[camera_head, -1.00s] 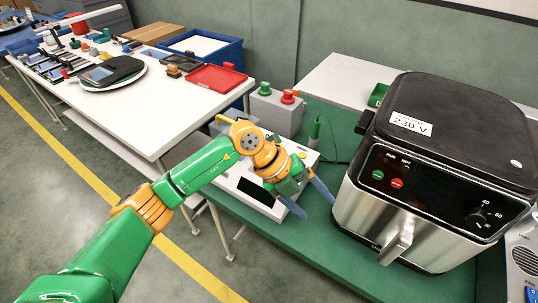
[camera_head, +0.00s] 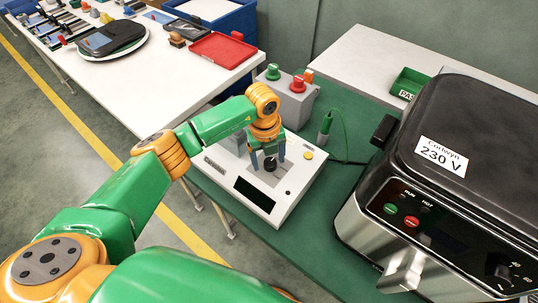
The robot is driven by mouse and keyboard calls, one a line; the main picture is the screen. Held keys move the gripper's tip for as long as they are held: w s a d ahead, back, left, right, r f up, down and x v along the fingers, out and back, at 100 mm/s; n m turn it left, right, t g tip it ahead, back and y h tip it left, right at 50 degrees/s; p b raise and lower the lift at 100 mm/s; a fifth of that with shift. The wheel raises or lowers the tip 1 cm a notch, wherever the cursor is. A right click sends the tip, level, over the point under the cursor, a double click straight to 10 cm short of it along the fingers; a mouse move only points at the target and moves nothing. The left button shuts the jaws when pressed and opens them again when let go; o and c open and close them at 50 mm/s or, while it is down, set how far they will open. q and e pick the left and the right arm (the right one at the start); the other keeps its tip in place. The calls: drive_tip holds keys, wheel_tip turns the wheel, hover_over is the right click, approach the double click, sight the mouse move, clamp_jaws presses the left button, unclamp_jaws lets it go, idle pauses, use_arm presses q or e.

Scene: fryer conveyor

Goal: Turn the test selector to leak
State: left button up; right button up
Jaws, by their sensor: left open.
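The white tester box (camera_head: 285,203) lies on the green mat, with a dark display window (camera_head: 254,194) on its sloped top. A small black knob (camera_head: 270,165), which looks like the test selector, shows on its upper panel. Its pointer and labels are too small to read. My left gripper (camera_head: 268,161) points down over the panel, open, with its two blue-grey fingers on either side of the knob. I cannot tell whether they touch it. My right gripper is not in view.
A black and steel fryer (camera_head: 380,236) stands close on the right. A green probe (camera_head: 325,126) with a cable stands behind the tester's right side. A grey box (camera_head: 291,104) with green and red knobs is behind. A yellow button (camera_head: 308,155) sits on the tester.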

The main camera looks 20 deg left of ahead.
use_arm(q)
drive_tip(key=shift+w+f, duration=0.25)
drive_tip(key=shift+w, duration=0.25)
drive_tip(key=shift+s+r, duration=0.15)
drive_tip(key=shift+s, duration=0.05)
clamp_jaws()
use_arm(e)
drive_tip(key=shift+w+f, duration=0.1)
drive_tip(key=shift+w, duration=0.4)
